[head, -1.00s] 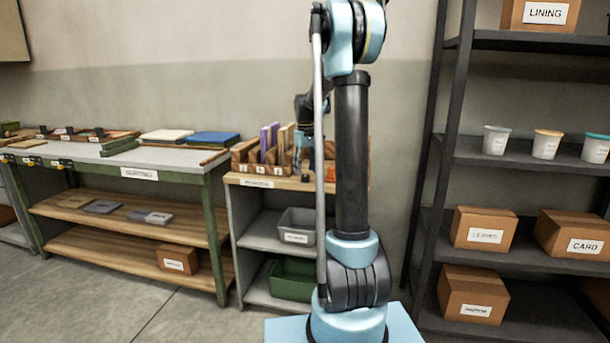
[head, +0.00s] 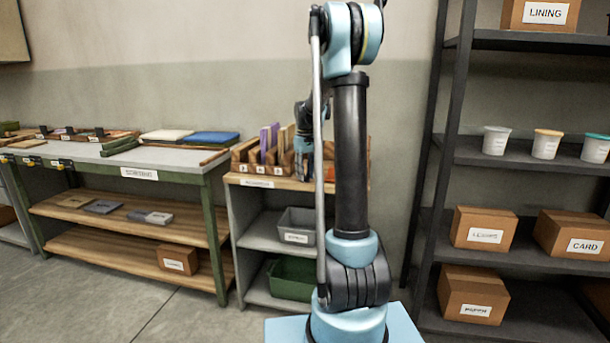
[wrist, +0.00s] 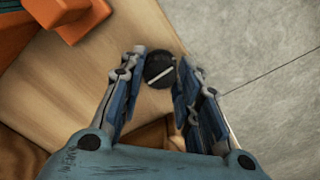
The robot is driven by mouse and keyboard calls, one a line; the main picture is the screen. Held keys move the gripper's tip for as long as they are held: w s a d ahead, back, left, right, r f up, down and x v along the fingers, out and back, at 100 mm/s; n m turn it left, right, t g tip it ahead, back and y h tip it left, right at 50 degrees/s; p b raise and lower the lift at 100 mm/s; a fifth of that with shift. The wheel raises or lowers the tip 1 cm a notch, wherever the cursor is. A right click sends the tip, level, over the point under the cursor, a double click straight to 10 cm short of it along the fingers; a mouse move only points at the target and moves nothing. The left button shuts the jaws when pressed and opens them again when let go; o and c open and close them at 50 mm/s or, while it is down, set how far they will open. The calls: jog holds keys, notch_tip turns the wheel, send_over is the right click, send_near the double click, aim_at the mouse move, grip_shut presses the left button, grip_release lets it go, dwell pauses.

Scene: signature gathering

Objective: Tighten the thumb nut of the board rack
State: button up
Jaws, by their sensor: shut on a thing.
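The thumb nut (wrist: 159,70) is a dark round knob with a pale line across its top, seen in the wrist view. My gripper (wrist: 161,72) is shut on it, with one blue finger on each side. The board rack (head: 245,163) is a wooden slotted rack on a small cabinet in the head view, holding upright purple and tan boards. My gripper (head: 303,150) shows there at the rack's right part, partly hidden behind my own arm. The nut cannot be made out in the head view.
The cabinet top (wrist: 120,65) is pale wood, with grey floor (wrist: 260,45) beyond its edge. An orange piece (wrist: 75,15) lies close at upper left. A long workbench (head: 150,160) stands left and a dark shelf unit (head: 520,155) right in the head view.

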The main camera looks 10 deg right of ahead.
jog(key=shift+m, duration=0.4)
jog(key=o, duration=1.1)
jog(key=shift+c, duration=0.2)
notch_tip(320, 180, up, 12)
